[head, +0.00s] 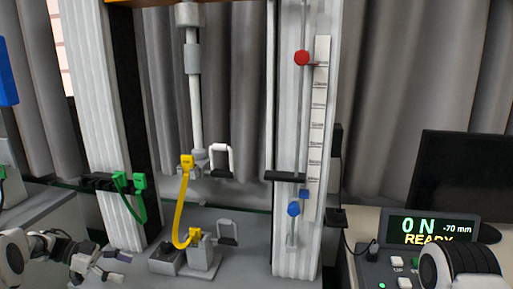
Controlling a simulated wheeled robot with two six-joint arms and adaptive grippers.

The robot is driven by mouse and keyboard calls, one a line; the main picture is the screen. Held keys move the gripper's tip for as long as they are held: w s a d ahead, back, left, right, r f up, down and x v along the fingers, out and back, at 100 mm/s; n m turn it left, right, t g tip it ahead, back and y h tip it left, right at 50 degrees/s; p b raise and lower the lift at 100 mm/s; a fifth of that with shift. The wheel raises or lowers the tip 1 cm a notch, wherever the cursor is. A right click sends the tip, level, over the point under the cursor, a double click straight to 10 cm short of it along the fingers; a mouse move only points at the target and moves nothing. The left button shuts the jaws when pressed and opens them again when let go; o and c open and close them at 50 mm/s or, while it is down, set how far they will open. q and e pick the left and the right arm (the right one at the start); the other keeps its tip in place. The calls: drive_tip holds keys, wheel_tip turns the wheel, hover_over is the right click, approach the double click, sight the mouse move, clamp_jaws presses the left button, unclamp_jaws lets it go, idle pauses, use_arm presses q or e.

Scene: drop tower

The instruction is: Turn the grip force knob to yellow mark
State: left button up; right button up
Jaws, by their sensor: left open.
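I cannot make out a grip force knob or a yellow mark on a dial. A control box (381,268) stands at the lower right, with a lit display (433,228) reading 0 N, -70 mm and READY. Green-lit buttons (404,283) show on its face, and a white and black link of my right arm covers its right part. My left gripper (98,263) is at the lower left, open and empty, in front of the grey bench and well left of the control box. My right gripper is out of the picture.
The tower's grey base carries a lower clamp (202,256) joined by a yellow cable (180,210) to the upper one. A dark monitor (462,180) stands at the right.

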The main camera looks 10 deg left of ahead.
use_arm(q)
drive_tip(key=d+n+t+h+p, duration=0.25)
drive_tip(key=d+n+p, duration=0.2)
drive_tip(key=d, duration=1.85)
drive_tip(key=s+d+f+n+t+y, duration=0.3)
drive_tip(key=s+d+f+n+y, duration=0.15)
drive_tip(key=d+f+n, duration=0.25)
drive_tip(key=s+a+f+n+g+y+p, duration=0.1)
drive_tip(key=s+f+n+y, duration=0.2)
drive_tip(key=s, duration=0.4)
drive_tip(key=s+a+f+n+g+y, duration=0.1)
drive_tip(key=s+f+g+y, duration=0.15)
drive_tip(key=s+f, duration=0.35)
drive_tip(key=s+a+g+y, duration=0.2)
drive_tip(key=s+a, duration=0.2)
drive_tip(key=s, duration=0.5)
drive_tip(key=s+a+g+y, duration=0.2)
drive_tip(key=s+a+y, duration=0.1)
drive_tip(key=s, duration=0.6)
drive_tip(key=shift+s+a+r+g+y, duration=0.2)
drive_tip(key=shift+a+g+y, duration=0.2)
drive_tip(key=shift+a, duration=0.4)
